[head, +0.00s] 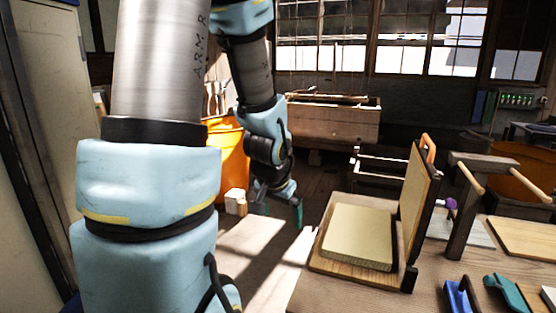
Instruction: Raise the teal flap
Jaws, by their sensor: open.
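A teal piece (506,292) lies at the lower right of the head view, on the wooden table (340,296). It is the only teal thing on the table, but I cannot tell for certain that it is the flap or whether it is hinged. My gripper (279,210) hangs left of the table, pointing down, with its fingers apart and nothing seen between them. It is well apart from the teal piece.
A wooden mould stands open on the table, its lid (416,205) upright with an orange handle (428,148); a pale slab (358,236) lies on its base. A blue tray (460,297) and a wooden stand (462,205) are nearby. An orange bin (228,150) stands behind my arm.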

